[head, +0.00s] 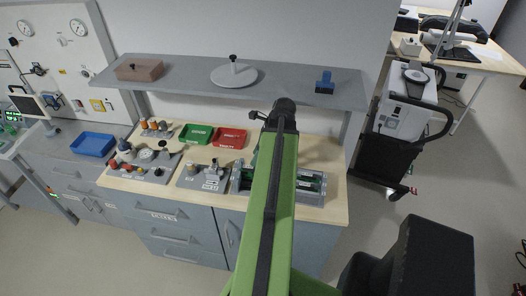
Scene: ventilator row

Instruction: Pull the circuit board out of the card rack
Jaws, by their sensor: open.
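The card rack (309,198) is a grey open frame on the wooden bench top, near its front right. Green circuit board material (307,182) shows inside it, right of my arm. Another part of the rack shows left of my arm, so its middle is hidden. I cannot tell single boards apart. My green arm reaches up across the rack to a dark joint above the bench. My gripper cannot be made out; my own arm covers the area where the arm bends down.
A green bin (196,134) and a red bin (230,138) stand behind. Panels with knobs (203,177) sit left of the rack. A grey shelf (185,77) overhangs the bench, holding a brown box (140,69), a white disc (234,75) and a blue block (325,84).

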